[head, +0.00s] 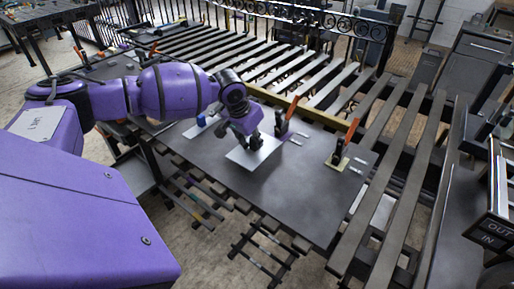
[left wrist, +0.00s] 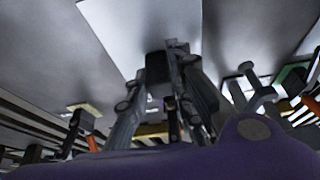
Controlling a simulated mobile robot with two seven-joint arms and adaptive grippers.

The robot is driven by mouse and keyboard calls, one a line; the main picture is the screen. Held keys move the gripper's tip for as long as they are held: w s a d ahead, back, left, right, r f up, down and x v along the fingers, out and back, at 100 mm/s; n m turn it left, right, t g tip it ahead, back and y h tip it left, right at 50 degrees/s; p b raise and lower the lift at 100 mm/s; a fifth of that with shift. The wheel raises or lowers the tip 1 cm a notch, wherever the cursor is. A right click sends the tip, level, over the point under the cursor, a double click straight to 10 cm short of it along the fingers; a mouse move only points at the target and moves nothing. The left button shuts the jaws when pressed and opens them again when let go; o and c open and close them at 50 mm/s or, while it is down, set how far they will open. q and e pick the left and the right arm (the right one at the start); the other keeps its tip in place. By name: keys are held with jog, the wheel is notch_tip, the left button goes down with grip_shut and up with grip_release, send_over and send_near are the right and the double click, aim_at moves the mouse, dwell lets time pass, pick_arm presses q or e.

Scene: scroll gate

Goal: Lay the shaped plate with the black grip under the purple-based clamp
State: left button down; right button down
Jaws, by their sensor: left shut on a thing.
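A pale, flat plate (head: 257,154) is held over the dark table by my left gripper (head: 250,141). In the left wrist view the plate (left wrist: 135,28) shows beyond the fingertips, and a dark block, apparently its black grip (left wrist: 158,70), is between them. My left gripper is shut on it. Another orange-handled clamp (head: 341,150) on a yellowish base stands farther right. My right gripper is not in view.
A small blue object (head: 201,120) and a pale sheet lie left of the gripper. Small light strips (head: 357,165) lie near the right clamp. The dark table (head: 310,205) is clear in front. Slatted metal racks and a scroll gate (head: 300,14) stand behind.

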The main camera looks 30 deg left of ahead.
aim_at(256, 148)
pick_arm(q)
jog(key=shift+w+d+f, duration=0.2)
jog(key=shift+w+f, duration=0.1)
jog(key=shift+w, duration=0.15)
jog(key=shift+f, duration=1.55)
jog(key=shift+f, duration=0.1)
jog(key=c, duration=1.5)
grip_release()
jog(key=shift+f, duration=0.1)
jog(key=shift+c, duration=0.2)
jog(key=shift+s+r, duration=0.15)
jog(key=shift+r, duration=0.35)
jog(key=v, duration=1.1)
jog(key=shift+p, duration=0.45)
